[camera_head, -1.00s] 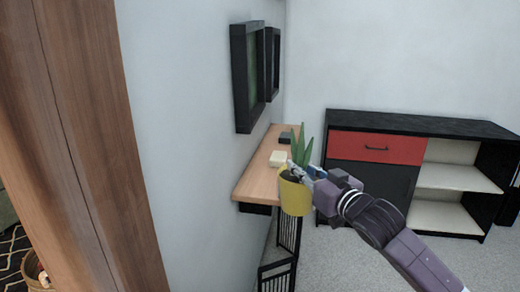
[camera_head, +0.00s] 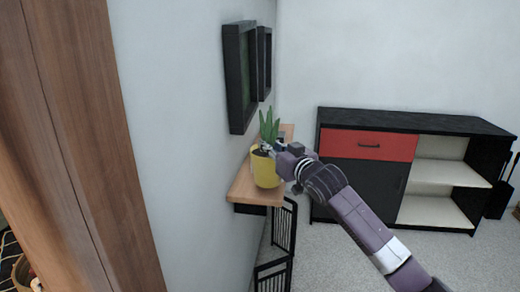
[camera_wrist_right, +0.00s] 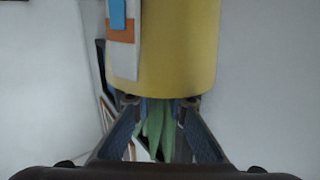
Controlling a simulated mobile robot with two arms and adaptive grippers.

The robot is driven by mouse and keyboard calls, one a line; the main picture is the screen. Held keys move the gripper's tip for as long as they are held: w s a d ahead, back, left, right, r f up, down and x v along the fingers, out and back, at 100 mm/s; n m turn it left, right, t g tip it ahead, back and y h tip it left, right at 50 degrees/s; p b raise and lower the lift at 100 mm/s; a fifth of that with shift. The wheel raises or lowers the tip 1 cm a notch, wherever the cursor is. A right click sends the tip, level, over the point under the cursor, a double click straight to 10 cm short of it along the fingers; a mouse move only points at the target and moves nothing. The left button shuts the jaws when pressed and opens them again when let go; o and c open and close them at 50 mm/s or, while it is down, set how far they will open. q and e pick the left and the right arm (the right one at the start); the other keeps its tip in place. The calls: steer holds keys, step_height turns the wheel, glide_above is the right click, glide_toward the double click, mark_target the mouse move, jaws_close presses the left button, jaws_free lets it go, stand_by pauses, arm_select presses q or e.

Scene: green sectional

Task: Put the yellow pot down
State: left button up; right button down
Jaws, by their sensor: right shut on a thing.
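The yellow pot (camera_head: 266,174) with a green, long-leaved plant (camera_head: 269,128) is upright over the front part of the wooden wall shelf (camera_head: 243,190). I cannot tell whether its base touches the shelf top. My right gripper (camera_head: 272,152) is shut on the pot near its rim, coming from the right. In the right wrist view, the pot (camera_wrist_right: 178,45) fills the upper middle, with the leaves (camera_wrist_right: 160,130) below it between the fingers of my right gripper (camera_wrist_right: 160,101). My left gripper is not in view.
Dark frames (camera_head: 240,78) hang on the wall above the shelf. A black cabinet (camera_head: 420,123) with a red drawer (camera_head: 369,145) stands against the back wall. A black slatted metal piece (camera_head: 282,232) is below the shelf. The pot and gripper hide much of the shelf top.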

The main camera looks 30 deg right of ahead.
mark_target(260, 150)
steer(key=w, duration=0.4)
steer(key=shift+w+r, duration=0.1)
steer(key=shift+r, duration=0.2)
steer(key=shift+w, duration=0.65)
steer(key=shift+f, duration=1.85)
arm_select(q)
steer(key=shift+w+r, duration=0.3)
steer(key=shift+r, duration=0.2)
arm_select(e)
steer(key=c, duration=2.3)
jaws_free()
steer(key=shift+f, duration=0.35)
steer(key=o, duration=0.4)
steer(key=shift+s, duration=0.1)
steer(key=shift+r, duration=0.2)
